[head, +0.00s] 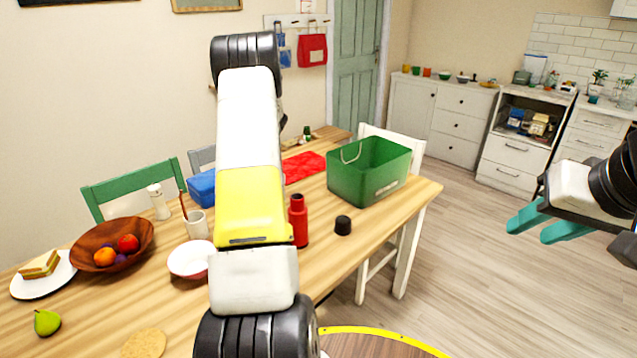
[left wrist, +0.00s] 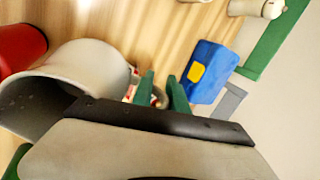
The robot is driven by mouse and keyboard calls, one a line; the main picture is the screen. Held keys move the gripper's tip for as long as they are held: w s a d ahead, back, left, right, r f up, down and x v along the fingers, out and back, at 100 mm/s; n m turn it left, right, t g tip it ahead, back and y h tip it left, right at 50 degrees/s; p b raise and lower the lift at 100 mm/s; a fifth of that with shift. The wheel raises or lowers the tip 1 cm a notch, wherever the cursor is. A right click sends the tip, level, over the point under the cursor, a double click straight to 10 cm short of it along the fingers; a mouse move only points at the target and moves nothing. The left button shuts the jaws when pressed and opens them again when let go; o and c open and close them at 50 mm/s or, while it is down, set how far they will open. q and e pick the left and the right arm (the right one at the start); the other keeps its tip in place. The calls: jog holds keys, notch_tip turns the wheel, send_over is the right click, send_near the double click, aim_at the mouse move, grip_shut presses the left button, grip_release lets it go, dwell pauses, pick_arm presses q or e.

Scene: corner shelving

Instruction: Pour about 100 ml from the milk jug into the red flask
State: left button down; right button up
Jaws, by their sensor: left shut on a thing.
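The red flask (head: 298,222) stands upright on the table in the head view, just right of my left arm. Its red side also shows at the left edge of the left wrist view (left wrist: 20,47). In that view an off-white rounded vessel, which looks like the milk jug (left wrist: 95,68), is close to the camera, its open mouth facing lower left. My left gripper's green fingers (left wrist: 162,94) are shut on it, though the grip itself is partly hidden. My left arm hides this gripper and the jug in the head view. My right gripper (head: 528,233) is open and empty, off the table.
A black cap (head: 343,225) lies right of the flask. A green bin (head: 375,185), a blue box (head: 202,189), a red cloth (head: 304,166), a mug (head: 197,226), a bowl (head: 188,262) and a fruit bowl (head: 85,238) occupy the table. Floor on the right is free.

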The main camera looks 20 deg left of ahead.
pick_arm(q)
jog(key=shift+w+a+f+g+h+p, duration=0.1)
jog(key=shift+a+f+h+p, duration=0.2)
jog(key=shift+f+h, duration=0.4)
jog(key=shift+w+a+f+g+h+p, duration=0.1)
jog(key=shift+w+a+f+h+p, duration=0.2)
jog(key=shift+f+h, duration=0.35)
jog(key=shift+s+a+f+g+h+p, duration=0.15)
jog(key=shift+f+h+p, duration=0.2)
jog(key=shift+f+h, duration=0.35)
jog(key=shift+f, duration=0.2)
